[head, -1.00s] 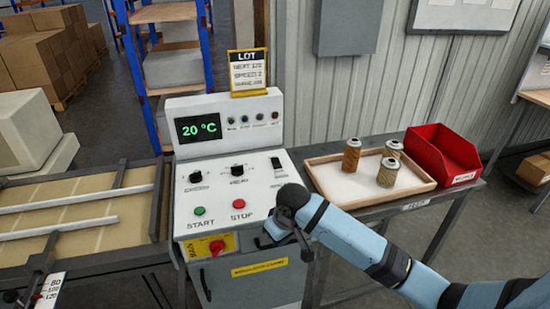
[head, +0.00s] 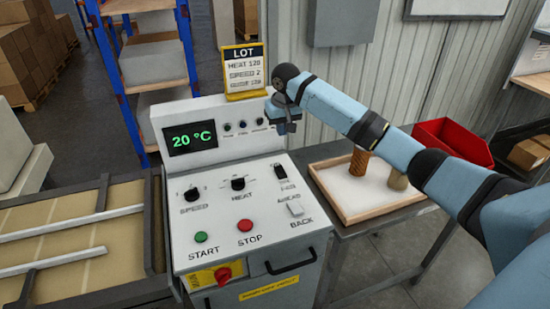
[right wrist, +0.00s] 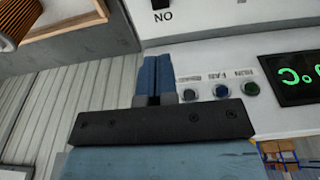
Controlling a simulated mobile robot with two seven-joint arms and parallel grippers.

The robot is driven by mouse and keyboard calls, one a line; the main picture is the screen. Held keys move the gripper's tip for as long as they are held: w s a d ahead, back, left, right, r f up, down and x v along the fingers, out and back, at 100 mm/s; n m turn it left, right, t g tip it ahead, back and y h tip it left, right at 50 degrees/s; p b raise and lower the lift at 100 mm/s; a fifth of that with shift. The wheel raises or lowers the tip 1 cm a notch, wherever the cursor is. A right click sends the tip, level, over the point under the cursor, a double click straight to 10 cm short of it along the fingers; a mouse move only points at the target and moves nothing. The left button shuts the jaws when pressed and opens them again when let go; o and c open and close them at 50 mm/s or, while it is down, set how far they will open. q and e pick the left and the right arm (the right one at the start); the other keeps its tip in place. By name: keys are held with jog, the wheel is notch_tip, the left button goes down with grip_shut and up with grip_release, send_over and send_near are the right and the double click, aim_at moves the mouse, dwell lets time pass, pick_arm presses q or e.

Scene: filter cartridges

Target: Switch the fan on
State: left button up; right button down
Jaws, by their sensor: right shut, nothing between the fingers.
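The control panel (head: 215,215) stands in the middle of the head view. A small dark rocker switch (head: 280,172) sits at its upper right; its label is too small to read in the head view. In the right wrist view a dark switch (right wrist: 161,4) shows at the top edge above upside-down "ON" lettering. A dark blue lamp (right wrist: 221,92) labelled FAN shows there too. My right gripper (head: 284,127) is shut and empty in front of the panel's upright back at its right end, above the switch. It also shows in the right wrist view (right wrist: 155,65). My left gripper is not in view.
The display (head: 190,138) reads 20 °C. The LOT card (head: 244,72) stands above. A tray (head: 345,205) with cartridges and a red bin (head: 452,140) are at right.

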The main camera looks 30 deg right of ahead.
jog(key=p, duration=0.1)
send_near(279, 167)
jog(key=f, duration=0.4)
jog(key=w+f, duration=0.1)
jog(key=f, duration=0.1)
jog(key=shift+w+d+f, duration=0.1)
jog(key=shift+f, duration=0.5)
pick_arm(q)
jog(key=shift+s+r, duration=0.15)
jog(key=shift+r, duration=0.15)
pick_arm(e)
jog(key=shift+f, duration=0.15)
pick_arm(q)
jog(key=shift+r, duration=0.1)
